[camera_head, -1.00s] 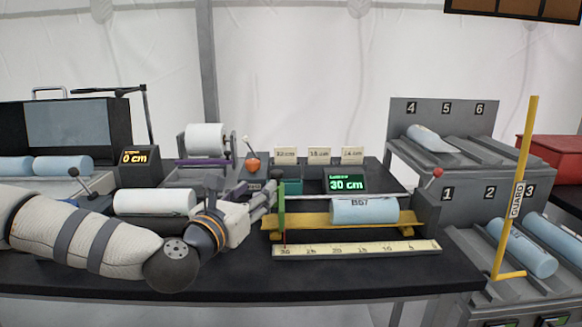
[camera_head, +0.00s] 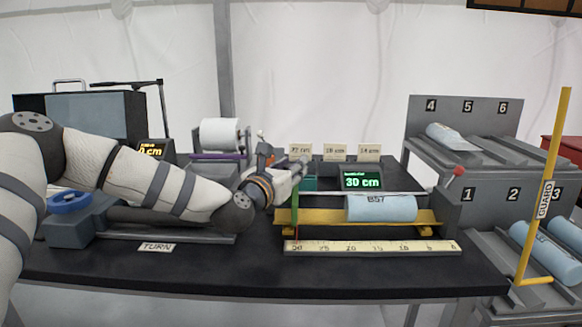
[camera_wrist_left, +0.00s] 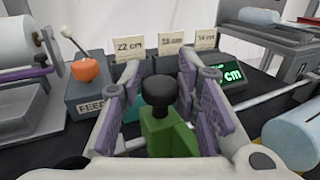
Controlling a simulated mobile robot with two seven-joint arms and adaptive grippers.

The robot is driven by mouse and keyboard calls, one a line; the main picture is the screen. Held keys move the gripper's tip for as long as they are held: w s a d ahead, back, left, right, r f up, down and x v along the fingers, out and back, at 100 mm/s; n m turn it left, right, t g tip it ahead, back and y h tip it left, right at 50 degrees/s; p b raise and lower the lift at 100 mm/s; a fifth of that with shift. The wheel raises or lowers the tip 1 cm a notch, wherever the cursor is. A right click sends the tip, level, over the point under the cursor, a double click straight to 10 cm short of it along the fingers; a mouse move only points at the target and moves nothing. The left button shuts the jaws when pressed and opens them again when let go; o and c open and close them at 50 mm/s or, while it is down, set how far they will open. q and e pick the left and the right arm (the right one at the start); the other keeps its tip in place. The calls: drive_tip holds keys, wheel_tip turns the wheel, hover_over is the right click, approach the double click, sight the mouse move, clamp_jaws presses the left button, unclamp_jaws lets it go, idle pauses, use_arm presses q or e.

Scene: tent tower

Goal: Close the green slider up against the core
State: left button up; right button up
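The green slider (camera_head: 296,208) stands upright at the left end of the yellow cradle (camera_head: 330,216), by the 30 end of the ruler (camera_head: 370,247). The blue core marked B57 (camera_head: 380,208) lies in the cradle to its right, with a clear gap between. My left gripper (camera_head: 301,166) is at the top of the slider. In the left wrist view, its purple-padded fingers (camera_wrist_left: 160,75) are spread on both sides of the slider's black knob (camera_wrist_left: 158,90), with gaps visible. The green body (camera_wrist_left: 168,135) shows below the knob. My right gripper is not in view.
A green display (camera_head: 361,177) reads 30 cm behind the cradle. Cards (camera_head: 335,152) stand at the back. A red-knobbed lever (camera_head: 457,172) is right of the cradle. A yellow guard post (camera_head: 551,170) stands far right.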

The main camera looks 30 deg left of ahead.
use_arm(q)
clamp_jaws()
drive_tip(key=shift+w+d+f, duration=0.15)
drive_tip(key=shift+w+d, duration=0.05)
drive_tip(key=shift+d, duration=0.05)
drive_tip(key=w+d+b, duration=0.1)
drive_tip(key=w+d, duration=0.1)
drive_tip(key=d, duration=0.1)
drive_tip(key=w+d+b, duration=0.1)
drive_tip(key=w+d, duration=0.1)
drive_tip(key=d, duration=0.1)
drive_tip(key=w+d+b, duration=0.1)
drive_tip(key=d, duration=0.2)
drive_tip(key=shift+w+d+b, duration=0.2)
drive_tip(key=shift+w+b, duration=0.1)
drive_tip(key=shift+w, duration=0.1)
drive_tip(key=shift+w+d, duration=0.1)
drive_tip(key=shift+d, duration=0.1)
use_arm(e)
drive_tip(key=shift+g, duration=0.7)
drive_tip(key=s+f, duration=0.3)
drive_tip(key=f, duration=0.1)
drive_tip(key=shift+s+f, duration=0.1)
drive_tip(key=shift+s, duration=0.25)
use_arm(q)
drive_tip(key=o, duration=0.6)
unclamp_jaws()
